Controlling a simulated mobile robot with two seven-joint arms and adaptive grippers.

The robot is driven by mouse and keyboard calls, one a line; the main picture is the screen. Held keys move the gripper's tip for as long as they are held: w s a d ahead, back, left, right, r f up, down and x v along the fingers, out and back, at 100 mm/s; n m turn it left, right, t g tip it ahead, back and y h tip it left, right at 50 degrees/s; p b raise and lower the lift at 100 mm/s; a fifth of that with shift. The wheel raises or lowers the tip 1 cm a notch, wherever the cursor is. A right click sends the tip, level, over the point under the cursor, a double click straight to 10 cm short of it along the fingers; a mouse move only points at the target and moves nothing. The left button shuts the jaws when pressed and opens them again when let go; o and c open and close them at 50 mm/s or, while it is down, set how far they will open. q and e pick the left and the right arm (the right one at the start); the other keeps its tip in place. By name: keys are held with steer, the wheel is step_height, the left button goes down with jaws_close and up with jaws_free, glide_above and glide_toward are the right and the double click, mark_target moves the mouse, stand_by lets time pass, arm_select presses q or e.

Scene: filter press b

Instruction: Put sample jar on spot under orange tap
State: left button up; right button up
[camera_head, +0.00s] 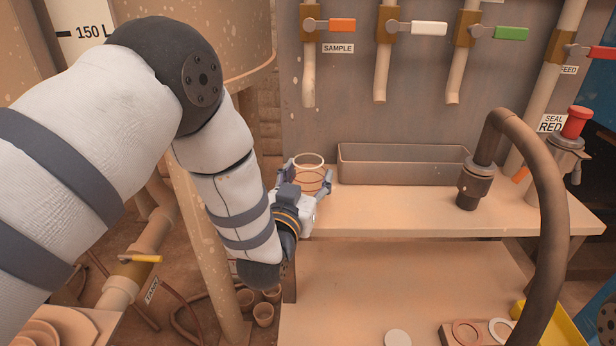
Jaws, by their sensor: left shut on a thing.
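The sample jar (309,163) is a clear, open-topped jar with a pale rim and an orange-brown tint. My left gripper (308,181) is shut on it, with a finger on each side. The jar is upright at the left end of the wooden shelf (400,209). It is in line below the spout of the orange tap (342,25), labelled SAMPLE, with a clear gap between. The gripper hides the jar's base and any spot under it, so I cannot tell whether the jar touches the shelf. My right gripper is not in view.
A grey metal trough (402,166) stands just right of the jar. White (428,28) and green (510,33) taps hang over it. A thick curved hose (549,200) rises at the right. The front of the shelf is clear.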

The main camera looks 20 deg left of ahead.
arm_select(q)
steer(key=shift+f, duration=0.2)
steer(key=o, duration=1.3)
